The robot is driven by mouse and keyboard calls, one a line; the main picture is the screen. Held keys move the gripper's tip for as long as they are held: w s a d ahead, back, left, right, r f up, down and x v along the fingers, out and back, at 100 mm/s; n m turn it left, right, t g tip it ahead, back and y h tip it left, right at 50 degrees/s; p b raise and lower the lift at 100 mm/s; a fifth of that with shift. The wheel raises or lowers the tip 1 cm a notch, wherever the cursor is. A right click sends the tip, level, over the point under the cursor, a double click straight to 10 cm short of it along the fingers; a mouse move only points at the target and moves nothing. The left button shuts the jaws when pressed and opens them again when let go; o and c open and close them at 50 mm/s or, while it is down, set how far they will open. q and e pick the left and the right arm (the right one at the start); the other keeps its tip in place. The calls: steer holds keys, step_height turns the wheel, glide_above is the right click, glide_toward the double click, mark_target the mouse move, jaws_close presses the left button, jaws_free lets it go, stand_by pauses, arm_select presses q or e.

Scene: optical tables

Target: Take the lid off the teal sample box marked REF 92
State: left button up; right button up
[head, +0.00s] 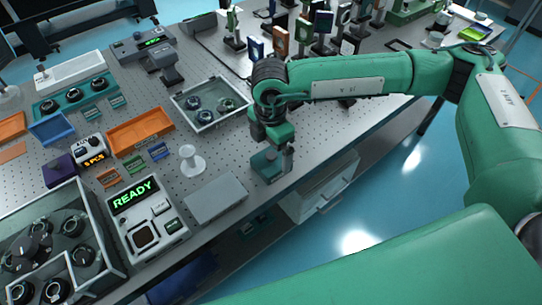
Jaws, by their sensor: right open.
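A small teal box (266,167) stands near the front edge of the perforated optical table, right of the middle of the table's near part. Its marking cannot be read at this size. My right gripper (274,154) points down right over this box, with one finger showing on the box's right side. The gripper is open, and its other finger is hard to make out. The gripper and wrist hide part of the box's top, so I cannot tell whether the fingers touch the lid. My left gripper is not in view.
A flat grey plate (215,199) and a white spool-shaped stand (191,160) are left of the box. A device reading READY (147,215) and a clear-walled bin (107,232) stand further left. A tray of round mounts (190,121) lies behind. Bare table surrounds the box's left side.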

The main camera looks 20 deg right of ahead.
steer(key=shift+d+f, duration=0.1)
steer(key=shift+f, duration=1.2)
steer(key=c, duration=0.9)
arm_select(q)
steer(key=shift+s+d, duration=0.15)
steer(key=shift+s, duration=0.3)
arm_select(e)
steer(key=shift+c, duration=0.9)
steer(key=shift+r, duration=0.1)
